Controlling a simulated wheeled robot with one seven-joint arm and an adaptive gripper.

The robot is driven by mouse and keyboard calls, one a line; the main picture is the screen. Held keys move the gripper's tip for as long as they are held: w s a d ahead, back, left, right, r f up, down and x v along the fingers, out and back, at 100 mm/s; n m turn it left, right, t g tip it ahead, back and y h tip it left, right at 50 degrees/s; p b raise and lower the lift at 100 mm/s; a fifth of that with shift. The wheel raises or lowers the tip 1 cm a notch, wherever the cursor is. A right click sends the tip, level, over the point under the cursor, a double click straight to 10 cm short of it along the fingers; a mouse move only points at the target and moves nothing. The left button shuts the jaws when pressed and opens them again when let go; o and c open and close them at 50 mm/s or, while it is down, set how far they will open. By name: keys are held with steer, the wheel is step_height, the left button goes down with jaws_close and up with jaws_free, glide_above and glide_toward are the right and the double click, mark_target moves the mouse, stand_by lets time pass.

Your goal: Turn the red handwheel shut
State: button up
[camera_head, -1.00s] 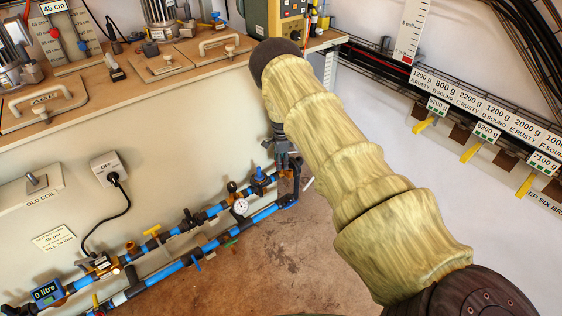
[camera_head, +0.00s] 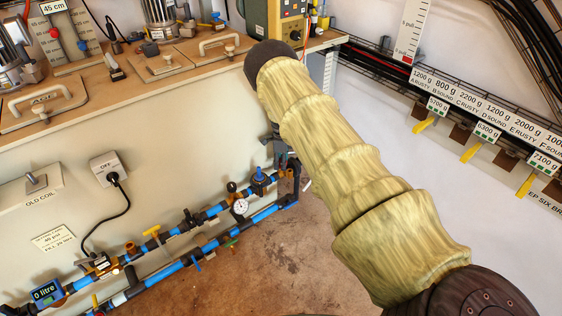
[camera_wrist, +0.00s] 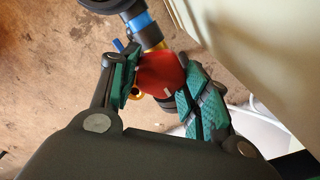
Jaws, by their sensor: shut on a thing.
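The red handwheel (camera_wrist: 158,72) shows in the wrist view between my two green-padded fingers. A blue and black pipe (camera_wrist: 147,27) runs up from beside it. My gripper (camera_wrist: 162,66) is shut on the handwheel, with one finger on its left and one on its right. Parts of the wheel's rim are hidden by the fingers. In the head view my gripper (camera_head: 283,148) is a small dark shape at the right end of the pipework, mostly hidden behind my arm. I cannot make out the red wheel there.
Blue pipes (camera_head: 165,270) with several valves and a round gauge (camera_head: 240,206) run low along the bench's pale front panel (camera_head: 190,140). A black cable hangs from a socket box (camera_head: 108,168). Brown floor (camera_head: 280,245) is clear below.

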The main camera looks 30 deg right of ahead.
steer(key=o, duration=1)
step_height(320, 180, up, 12)
stand_by(0.6)
